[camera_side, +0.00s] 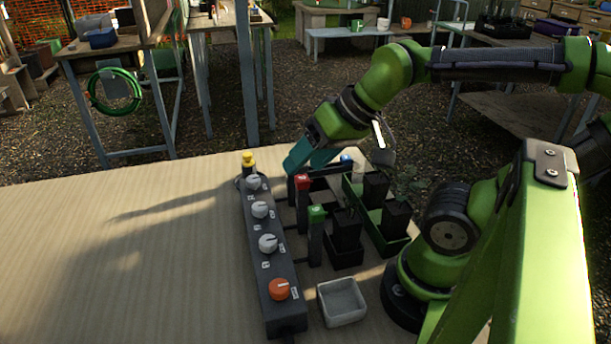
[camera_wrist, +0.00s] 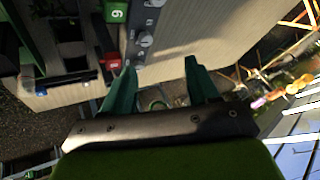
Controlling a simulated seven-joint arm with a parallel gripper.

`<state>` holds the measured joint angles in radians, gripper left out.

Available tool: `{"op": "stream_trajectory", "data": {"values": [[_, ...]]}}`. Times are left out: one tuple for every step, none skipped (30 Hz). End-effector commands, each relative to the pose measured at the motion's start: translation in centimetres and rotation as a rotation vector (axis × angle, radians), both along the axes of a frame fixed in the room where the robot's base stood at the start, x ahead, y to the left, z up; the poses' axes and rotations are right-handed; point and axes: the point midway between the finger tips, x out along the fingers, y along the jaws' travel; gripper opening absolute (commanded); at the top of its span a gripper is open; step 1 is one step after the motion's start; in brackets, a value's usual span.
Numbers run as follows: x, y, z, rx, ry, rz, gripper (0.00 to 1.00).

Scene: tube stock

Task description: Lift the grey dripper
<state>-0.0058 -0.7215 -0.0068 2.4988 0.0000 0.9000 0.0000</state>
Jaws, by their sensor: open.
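I cannot single out a grey dripper with certainty. Several pale grey knobs, one of them nearest the middle (camera_side: 268,243), and one orange knob (camera_side: 279,289) sit on a long dark rail (camera_side: 286,321). Beside it stand dark posts with a red cap (camera_side: 302,182) and a green cap (camera_side: 317,214). My gripper (camera_side: 303,160) is above the far end of the board, its teal fingers apart with nothing seen between them. In the wrist view my gripper (camera_wrist: 160,70) is open; the red cap (camera_wrist: 111,62) shows beside its left finger and the rail (camera_wrist: 146,18) beyond.
Black square pots stand in a green tray (camera_side: 394,248) and a black tray (camera_side: 345,258) right of the posts. A small grey dish (camera_side: 342,301) sits at the front. A yellow cap (camera_side: 248,160) is at the rail's far end. The board (camera_side: 110,260) left of the rail is clear.

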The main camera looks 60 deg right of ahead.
Motion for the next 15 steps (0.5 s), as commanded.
{"op": "stream_trajectory", "data": {"values": [[0.4,-0.3,-0.6,0.009,0.032,-0.007,0.60],[0.8,-0.6,-0.8,0.012,0.050,-0.015,0.60],[1.5,-1.2,-1.3,0.015,0.079,-0.028,0.60],[2.1,-1.8,-1.6,0.014,0.101,-0.042,0.60],[2.8,-2.6,-2.0,0.013,0.124,-0.060,0.60],[3.9,-3.8,-2.5,0.007,0.156,-0.089,0.60],[4.7,-4.8,-3.0,0.001,0.178,-0.115,0.60],[5.5,-5.9,-3.4,-0.010,0.198,-0.141,0.60],[6.5,-7.5,-4.1,-0.028,0.225,-0.179,0.60],[7.2,-8.7,-4.5,-0.042,0.243,-0.208,0.60],[7.8,-10.0,-5.0,-0.058,0.261,-0.236,0.60],[8.6,-11.7,-5.6,-0.083,0.281,-0.272,0.60],[9.1,-12.9,-6.0,-0.104,0.294,-0.300,0.60],[9.5,-14.1,-6.3,-0.123,0.305,-0.325,0.60],[10.0,-15.6,-6.7,-0.150,0.317,-0.357,0.60]]}}
